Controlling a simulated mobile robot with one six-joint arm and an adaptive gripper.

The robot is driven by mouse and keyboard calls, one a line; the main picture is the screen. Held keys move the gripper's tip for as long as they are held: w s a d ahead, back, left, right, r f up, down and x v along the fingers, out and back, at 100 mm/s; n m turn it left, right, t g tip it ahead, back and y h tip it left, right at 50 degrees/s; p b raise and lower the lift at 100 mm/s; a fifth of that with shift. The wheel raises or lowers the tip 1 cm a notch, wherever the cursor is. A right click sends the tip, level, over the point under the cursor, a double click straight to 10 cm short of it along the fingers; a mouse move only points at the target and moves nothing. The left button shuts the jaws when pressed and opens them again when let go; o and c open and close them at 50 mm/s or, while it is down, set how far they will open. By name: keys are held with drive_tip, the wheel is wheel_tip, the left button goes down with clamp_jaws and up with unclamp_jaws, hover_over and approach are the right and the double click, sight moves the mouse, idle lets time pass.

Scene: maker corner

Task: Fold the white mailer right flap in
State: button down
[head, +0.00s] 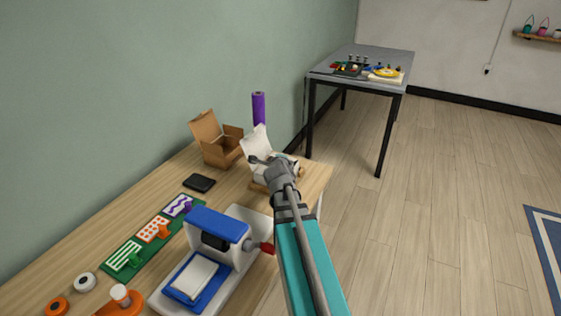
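The white mailer (256,143) stands near the far end of the wooden table, with a white panel raised and tilted at its back left. My gripper (257,161) is right at the mailer and in front of it, reaching in from the lower right. It hides much of the mailer's body and its right side, so I cannot make out the right flap. A dark fingertip shows over the mailer's near left part. The fingers are too small to tell open from shut, or whether they touch the mailer.
An open brown cardboard box (222,150) stands just left of the mailer, with a purple roll (259,109) behind. A black flat item (199,183), a green mat (123,246) with stencils and a blue-and-white press (215,228) are nearer. A grey table (340,58) stands beyond.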

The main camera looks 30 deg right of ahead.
drive_tip(key=c, duration=0.9)
unclamp_jaws()
drive_tip(key=shift+o, duration=0.2)
